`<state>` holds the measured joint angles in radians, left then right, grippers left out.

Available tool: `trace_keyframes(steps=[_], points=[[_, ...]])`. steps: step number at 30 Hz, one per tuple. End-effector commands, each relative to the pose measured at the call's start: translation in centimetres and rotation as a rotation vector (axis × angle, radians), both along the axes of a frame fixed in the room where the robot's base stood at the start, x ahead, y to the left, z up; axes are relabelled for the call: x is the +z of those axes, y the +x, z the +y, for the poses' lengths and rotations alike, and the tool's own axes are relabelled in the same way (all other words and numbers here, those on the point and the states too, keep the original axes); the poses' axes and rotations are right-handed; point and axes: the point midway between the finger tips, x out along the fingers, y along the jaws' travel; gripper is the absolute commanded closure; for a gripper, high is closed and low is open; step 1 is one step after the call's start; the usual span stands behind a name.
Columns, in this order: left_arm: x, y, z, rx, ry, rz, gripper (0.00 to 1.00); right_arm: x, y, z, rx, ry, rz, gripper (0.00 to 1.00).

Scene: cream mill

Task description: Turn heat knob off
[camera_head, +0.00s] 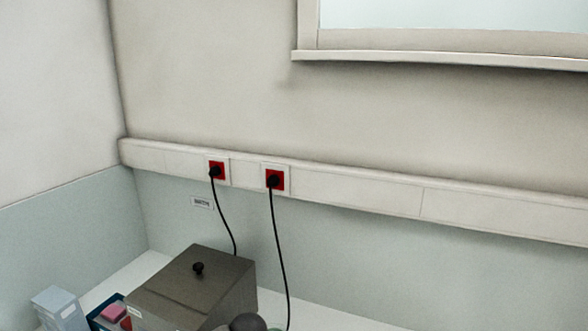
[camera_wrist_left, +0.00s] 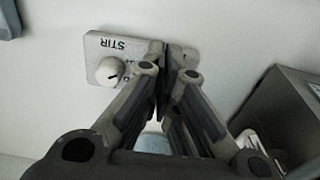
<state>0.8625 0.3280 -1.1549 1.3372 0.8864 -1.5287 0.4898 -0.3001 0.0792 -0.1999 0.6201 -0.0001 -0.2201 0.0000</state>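In the left wrist view a white panel (camera_wrist_left: 98,45) carries the word STIR, seen upside down, with a round white knob (camera_wrist_left: 109,70) beside it. A second pale rounded shape (camera_wrist_left: 187,56) shows at the panel's right end, partly behind my fingertips; its label is hidden, so I cannot confirm it is the heat knob. My left gripper (camera_wrist_left: 167,66) has its fingers drawn together in front of that end. I cannot see anything held between them, nor whether they touch the panel. The head view shows neither gripper nor the knobs.
In the head view a grey metal box (camera_head: 190,285) with a black lid knob stands on the white counter, with a pale blue box (camera_head: 60,310) to its left. Black cables hang from two red sockets (camera_head: 275,180). A grey box (camera_wrist_left: 285,105) stands right of my left gripper.

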Motion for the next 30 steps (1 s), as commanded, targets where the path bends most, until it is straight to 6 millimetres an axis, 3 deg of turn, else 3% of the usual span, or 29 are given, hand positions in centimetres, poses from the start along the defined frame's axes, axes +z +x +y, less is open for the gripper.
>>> trace_keyframes(steps=[1, 9, 15, 24, 30], points=[[-0.9, -1.2, -0.3, -0.007, 0.000, 0.025, 1.00, 0.3, 0.0, 0.0, 0.000, 0.000, 0.000, 0.54], [-0.8, -1.7, -0.2, -0.007, 0.002, 0.026, 1.00, 1.2, 0.0, 0.0, 0.000, 0.000, 0.000, 0.54], [1.7, -1.6, -0.1, -0.006, 0.003, 0.026, 1.00, 3.2, 0.0, 0.0, 0.000, 0.000, 0.000, 0.54], [4.8, -1.3, -0.1, -0.004, 0.004, 0.017, 1.00, 2.6, 0.0, -0.1, 0.000, -0.001, 0.000, 0.54], [5.4, -1.3, 0.0, -0.003, 0.004, 0.016, 1.00, 2.6, 0.0, -0.1, 0.000, -0.001, 0.000, 0.54]])
